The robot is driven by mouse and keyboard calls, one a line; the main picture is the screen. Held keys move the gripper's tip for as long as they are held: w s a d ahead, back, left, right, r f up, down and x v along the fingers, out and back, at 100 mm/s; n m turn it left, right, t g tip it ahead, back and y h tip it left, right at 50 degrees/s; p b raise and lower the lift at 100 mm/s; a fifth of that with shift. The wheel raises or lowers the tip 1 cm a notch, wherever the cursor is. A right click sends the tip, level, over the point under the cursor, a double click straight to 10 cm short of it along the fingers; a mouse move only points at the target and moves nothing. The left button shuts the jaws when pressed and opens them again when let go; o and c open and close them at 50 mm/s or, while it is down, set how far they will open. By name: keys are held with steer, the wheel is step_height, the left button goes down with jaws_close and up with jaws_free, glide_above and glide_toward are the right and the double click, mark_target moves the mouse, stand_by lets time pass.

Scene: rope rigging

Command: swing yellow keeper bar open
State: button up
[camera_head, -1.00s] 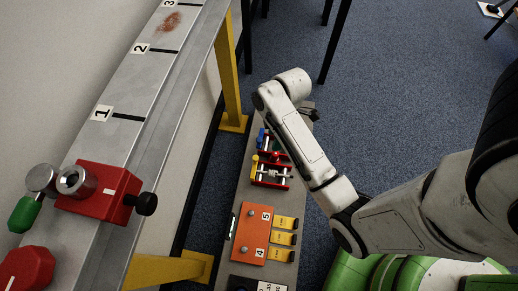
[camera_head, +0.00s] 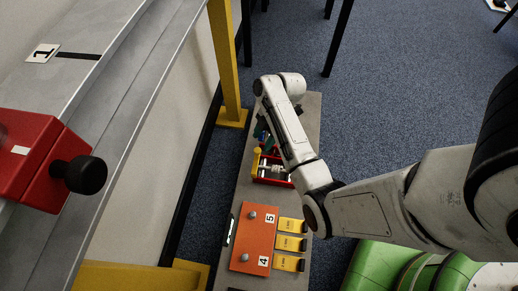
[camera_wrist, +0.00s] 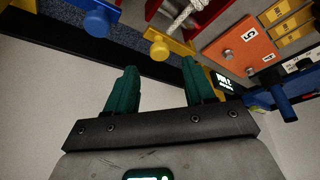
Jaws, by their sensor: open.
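The yellow keeper bar, with a round knob on its end (camera_wrist: 160,47), is at the upper middle of the wrist view, just beyond the gap between my fingertips. In the head view its yellow end (camera_head: 256,160) shows at the left side of the red fixture (camera_head: 273,178). My gripper (camera_wrist: 158,76) is open and empty, its two teal fingers apart and pointing toward the knob; I see no contact. A white rope (camera_wrist: 183,17) shows at the top of the wrist view. My arm hides much of the fixture in the head view.
A blue knob (camera_wrist: 96,23) is left of the yellow one. An orange panel (camera_head: 254,238) with yellow tags (camera_head: 290,243) lies nearer on the grey bench (camera_head: 309,125). A metal rail with a red block (camera_head: 35,160) runs along the left. Blue carpet is open beyond.

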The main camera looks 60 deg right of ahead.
mark_target(258, 150)
steer(key=b+x, duration=0.1)
steer(key=x, duration=0.4)
steer(key=shift+b, duration=0.35)
steer(key=shift+c, duration=0.5)
jaws_close()
